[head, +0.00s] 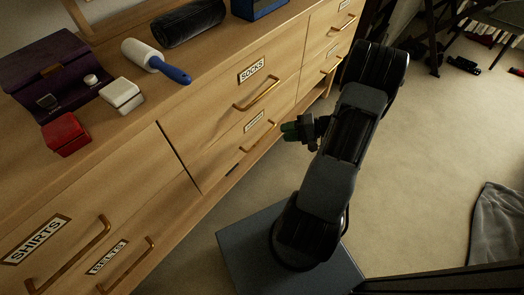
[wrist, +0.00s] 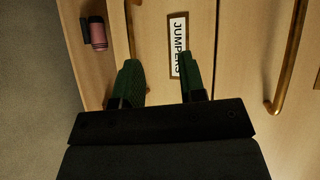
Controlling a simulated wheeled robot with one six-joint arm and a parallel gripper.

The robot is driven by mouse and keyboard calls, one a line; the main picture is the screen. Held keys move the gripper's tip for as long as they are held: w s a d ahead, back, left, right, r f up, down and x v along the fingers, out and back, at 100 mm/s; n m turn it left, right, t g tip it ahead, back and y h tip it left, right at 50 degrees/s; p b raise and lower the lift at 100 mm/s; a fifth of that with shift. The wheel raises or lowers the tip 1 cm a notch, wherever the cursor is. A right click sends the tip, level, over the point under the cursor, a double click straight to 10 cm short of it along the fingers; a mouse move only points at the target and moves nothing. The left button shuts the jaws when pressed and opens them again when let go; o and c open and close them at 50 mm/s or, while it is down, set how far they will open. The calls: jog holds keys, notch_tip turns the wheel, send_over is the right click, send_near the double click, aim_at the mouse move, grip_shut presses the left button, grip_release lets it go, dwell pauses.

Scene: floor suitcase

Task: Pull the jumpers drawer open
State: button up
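The jumpers drawer is the low front under the socks drawer; its JUMPERS label (wrist: 177,45) reads sideways in the wrist view. In the head view the small label (head: 254,121) is too small to read. Its brass handle (head: 257,136) runs below the label, and part of it shows in the wrist view (wrist: 130,28) near the left fingertip. The drawer looks shut. My gripper (head: 290,131) is open and empty in front of the drawer. In the wrist view my gripper (wrist: 162,72) has its green fingers apart, pointing at the front; I cannot tell whether either touches it.
The socks drawer (head: 275,76) is above, its handle (wrist: 288,60) at right in the wrist view. Shirts (head: 50,240) and belts (head: 120,255) drawers are at left. A lint roller (head: 155,60) lies on top. A pink object (wrist: 97,32) is beside the drawer front. Carpet (head: 420,150) is open at right.

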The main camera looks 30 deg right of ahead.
aim_at(262, 137)
jog(key=d+f+m+t+b, duration=0.2)
jog(key=d+f+t+b, duration=0.1)
jog(key=f, duration=0.5)
jog(key=b+x, duration=0.1)
jog(key=x, duration=0.5)
jog(key=b+x, duration=0.1)
jog(key=x, duration=0.5)
jog(key=shift+w+b, duration=0.4)
jog(key=shift+w, duration=0.1)
jog(key=shift+t+h, duration=0.3)
jog(key=shift+c, duration=0.3)
grip_shut()
